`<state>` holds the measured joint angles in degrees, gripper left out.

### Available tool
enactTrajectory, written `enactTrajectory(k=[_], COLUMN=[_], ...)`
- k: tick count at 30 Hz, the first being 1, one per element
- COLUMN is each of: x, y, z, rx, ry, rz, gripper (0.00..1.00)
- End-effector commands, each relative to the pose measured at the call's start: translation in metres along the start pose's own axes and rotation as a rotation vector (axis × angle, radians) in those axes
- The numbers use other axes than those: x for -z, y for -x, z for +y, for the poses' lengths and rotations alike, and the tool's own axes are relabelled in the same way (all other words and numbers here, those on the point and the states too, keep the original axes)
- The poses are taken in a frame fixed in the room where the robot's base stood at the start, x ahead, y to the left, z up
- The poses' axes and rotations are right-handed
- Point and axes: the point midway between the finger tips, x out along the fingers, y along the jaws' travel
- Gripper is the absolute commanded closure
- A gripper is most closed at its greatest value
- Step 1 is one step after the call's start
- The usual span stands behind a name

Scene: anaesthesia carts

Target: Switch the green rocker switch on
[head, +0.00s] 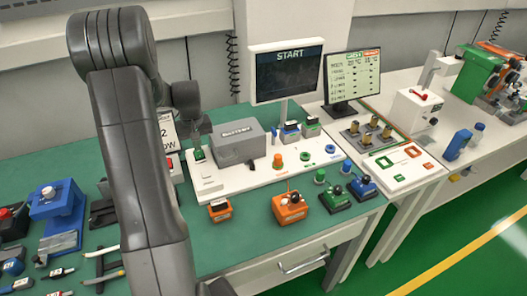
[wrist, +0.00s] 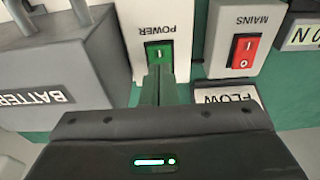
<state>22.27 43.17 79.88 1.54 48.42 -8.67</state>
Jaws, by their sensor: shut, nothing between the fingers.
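The green rocker switch (wrist: 159,49) sits in a white panel (wrist: 178,13) under the word POWER, which appears upside down in the wrist view. A white mark shows on its face; I cannot tell which way it is tipped. It also shows in the head view as a small green patch (head: 199,154) just below my gripper (head: 196,138). In the wrist view my gripper (wrist: 160,70) is shut and empty, its fingertips at the switch's near edge and hiding part of it. I cannot tell whether they touch it.
A red MAINS rocker switch (wrist: 244,50) on a grey box stands to the right in the wrist view, with a FLOW label (wrist: 228,97) near it. The grey BATTERY box (wrist: 60,75) stands close on the left. Orange, green and blue control boxes (head: 291,208) stand farther right in the head view.

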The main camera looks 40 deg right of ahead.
Motion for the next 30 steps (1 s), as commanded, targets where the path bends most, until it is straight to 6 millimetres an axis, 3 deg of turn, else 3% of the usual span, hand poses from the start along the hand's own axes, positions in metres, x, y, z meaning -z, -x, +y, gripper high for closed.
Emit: enactTrajectory(k=[15, 30], x=[0.006, 0.006], y=[0.043, 0.040], z=[0.000, 0.000], rx=[0.000, 0.000], ry=[0.000, 0.000], rz=[0.000, -0.001], gripper=[1.00, 1.00])
